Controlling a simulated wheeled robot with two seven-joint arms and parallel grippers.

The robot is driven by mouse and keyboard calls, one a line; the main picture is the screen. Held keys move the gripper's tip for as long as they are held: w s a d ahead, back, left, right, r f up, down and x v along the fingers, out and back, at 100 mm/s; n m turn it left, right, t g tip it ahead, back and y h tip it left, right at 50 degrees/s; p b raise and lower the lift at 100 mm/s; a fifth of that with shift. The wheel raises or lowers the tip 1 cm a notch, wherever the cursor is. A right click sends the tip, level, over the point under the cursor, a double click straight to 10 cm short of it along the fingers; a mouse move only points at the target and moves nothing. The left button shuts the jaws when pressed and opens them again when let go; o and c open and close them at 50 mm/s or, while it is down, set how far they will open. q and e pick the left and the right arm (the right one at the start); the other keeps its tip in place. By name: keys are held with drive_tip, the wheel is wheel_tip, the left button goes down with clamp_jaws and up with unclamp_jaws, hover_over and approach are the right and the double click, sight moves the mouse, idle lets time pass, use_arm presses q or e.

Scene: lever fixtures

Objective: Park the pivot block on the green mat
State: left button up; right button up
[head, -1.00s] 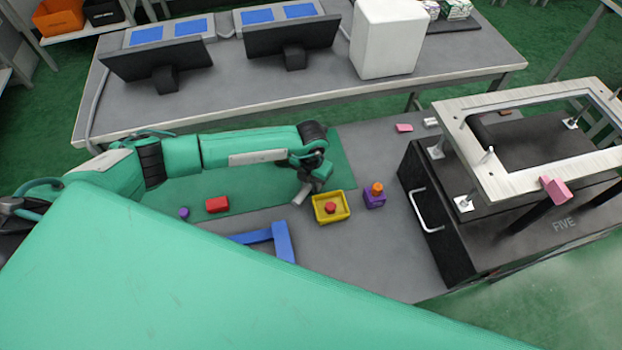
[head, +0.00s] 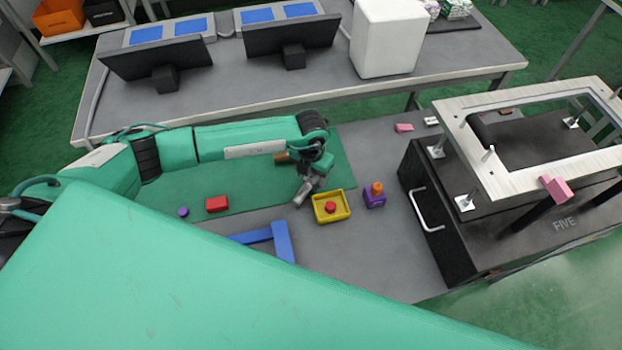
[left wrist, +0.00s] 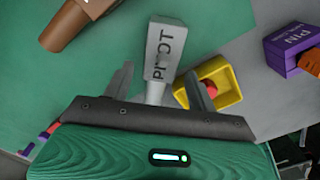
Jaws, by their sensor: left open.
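The pivot block (left wrist: 165,48), grey with a paler narrow part and the word PIVOT, shows in the left wrist view. Its pale narrow part is between the spread fingers of my left gripper (left wrist: 160,88), with a gap visible on both sides. In the head view my left gripper (head: 304,193) points down near the front edge of the green mat (head: 250,194), left of the yellow tray. The block is hard to separate from the fingers there. The mat also shows in the left wrist view (left wrist: 100,65). I cannot tell whether the block touches it. My right gripper is not in view.
A yellow tray (head: 318,217) with a red piece (head: 331,208) stands close right. Beyond is a purple PIN block (head: 374,200) with an orange top. A red block (head: 217,204), purple piece (head: 183,212) and brown piece (head: 283,158) lie on the mat. A blue frame (head: 283,243) is in front.

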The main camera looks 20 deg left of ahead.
sight(311, 178)
use_arm(q)
wheel_tip(311, 178, up, 9)
drive_tip(key=b, duration=0.1)
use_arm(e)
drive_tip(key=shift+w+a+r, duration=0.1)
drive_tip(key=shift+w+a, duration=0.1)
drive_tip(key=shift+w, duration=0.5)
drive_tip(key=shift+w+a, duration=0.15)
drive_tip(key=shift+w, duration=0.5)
